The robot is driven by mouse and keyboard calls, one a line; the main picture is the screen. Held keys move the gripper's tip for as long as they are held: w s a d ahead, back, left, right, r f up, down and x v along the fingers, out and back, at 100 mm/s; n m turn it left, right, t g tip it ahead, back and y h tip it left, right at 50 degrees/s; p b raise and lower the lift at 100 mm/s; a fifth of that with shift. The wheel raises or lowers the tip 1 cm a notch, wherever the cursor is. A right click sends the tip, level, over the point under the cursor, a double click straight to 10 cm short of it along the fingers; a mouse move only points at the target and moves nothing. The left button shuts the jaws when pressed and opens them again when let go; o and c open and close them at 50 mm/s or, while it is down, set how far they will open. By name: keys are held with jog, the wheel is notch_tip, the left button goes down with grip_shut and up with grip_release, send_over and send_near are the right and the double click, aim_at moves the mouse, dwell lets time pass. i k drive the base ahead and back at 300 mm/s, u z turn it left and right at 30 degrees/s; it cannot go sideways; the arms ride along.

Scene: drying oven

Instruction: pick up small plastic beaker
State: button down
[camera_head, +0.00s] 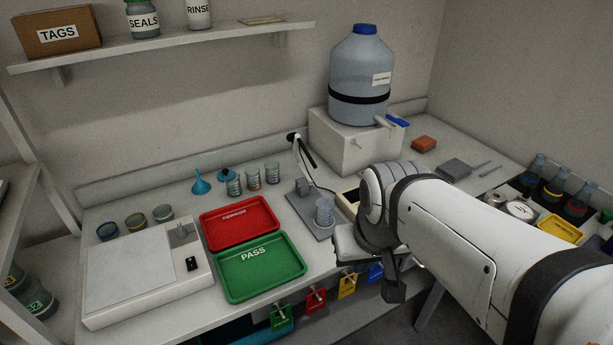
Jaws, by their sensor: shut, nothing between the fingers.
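A small clear beaker-like vessel (325,211) stands upright on a grey square plate (307,222) at the middle of the bench. It looks like the small plastic beaker, but no label on it can be read. My arm reaches in from the right. My gripper (395,288) is at the bench's front edge, to the right of and nearer than the vessel, and apart from it. The gripper is shut and empty; my wrist and arm partly hide it and the bench behind.
A red tray (240,224) and a green PASS tray (262,268) lie left of the plate. A white balance-like device (140,277) is farther left. Several small jars stand behind. A large blue-capped carboy (360,75) stands on a white block (350,145). A lamp-like arm (303,155) rises behind the vessel.

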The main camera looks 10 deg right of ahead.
aim_at(324, 205)
jog(key=z, duration=1.45)
jog(key=k, duration=1.35)
jog(key=u, duration=0.8)
jog(key=i, duration=1)
jog(key=u, duration=0.05)
